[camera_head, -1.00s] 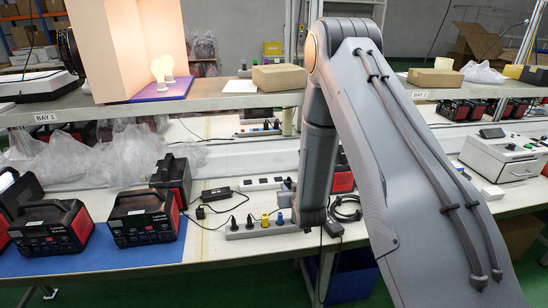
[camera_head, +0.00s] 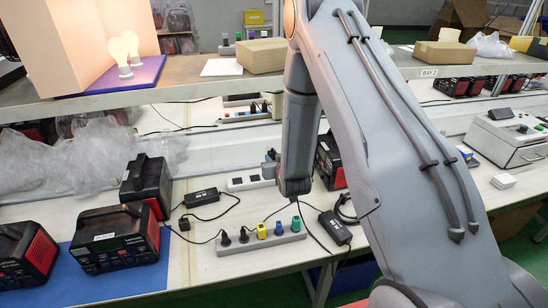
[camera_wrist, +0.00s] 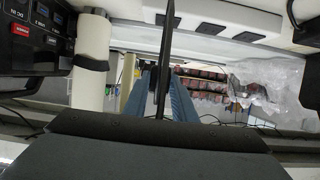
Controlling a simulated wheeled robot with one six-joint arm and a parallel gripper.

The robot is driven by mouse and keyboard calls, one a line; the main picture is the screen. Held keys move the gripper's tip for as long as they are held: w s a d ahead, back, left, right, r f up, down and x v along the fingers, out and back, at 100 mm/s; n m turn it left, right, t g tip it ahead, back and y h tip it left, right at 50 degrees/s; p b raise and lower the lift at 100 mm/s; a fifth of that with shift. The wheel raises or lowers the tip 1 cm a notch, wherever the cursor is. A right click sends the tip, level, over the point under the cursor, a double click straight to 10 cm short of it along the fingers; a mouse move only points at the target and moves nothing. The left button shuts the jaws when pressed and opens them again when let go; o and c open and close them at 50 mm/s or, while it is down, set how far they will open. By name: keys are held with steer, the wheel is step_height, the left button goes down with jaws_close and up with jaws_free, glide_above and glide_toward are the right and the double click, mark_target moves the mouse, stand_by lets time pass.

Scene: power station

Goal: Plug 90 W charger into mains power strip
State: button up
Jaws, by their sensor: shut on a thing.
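My gripper (camera_wrist: 162,92) shows two blue fingers in the wrist view, shut on a dark plug-like thing (camera_wrist: 152,98) with a black cable (camera_wrist: 164,45) running up. In the head view my arm mostly hides the gripper. A white strip with dark outlets (camera_head: 245,182) lies beside my wrist; a similar pale strip (camera_wrist: 230,12) crosses the top of the wrist view. A grey power strip (camera_head: 290,238) nearer the front edge holds black, yellow and green plugs. Black charger bricks lie left (camera_head: 202,198) and right (camera_head: 335,228) of the strips; I cannot read their wattage.
Black-and-red power stations (camera_head: 118,238) stand on a blue mat at left; one (camera_head: 328,160) stands behind my arm. A shelf (camera_head: 190,85) with lamps and a cardboard box (camera_head: 262,55) overhangs the bench. Clear plastic bags (camera_head: 90,155) lie at left; loose cables cross the bench.

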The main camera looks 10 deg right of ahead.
steer(key=shift+f+b, duration=1.45)
steer(key=shift+f, duration=1.15)
steer(key=shift+s+f+b, duration=0.1)
steer(key=shift+f+b, duration=0.6)
steer(key=shift+f, duration=0.2)
steer(key=o, duration=1.2)
steer(key=shift+c, duration=0.2)
step_height(320, 180, up, 10)
steer(key=b, duration=0.2)
steer(key=s+r+g, duration=0.2)
steer(key=s+g, duration=0.4)
steer(key=s, duration=1)
steer(key=s+r+g, duration=0.2)
steer(key=s+g, duration=0.4)
steer(key=s, duration=1.1)
steer(key=shift+r+g, duration=0.2)
steer(key=shift+g, duration=0.1)
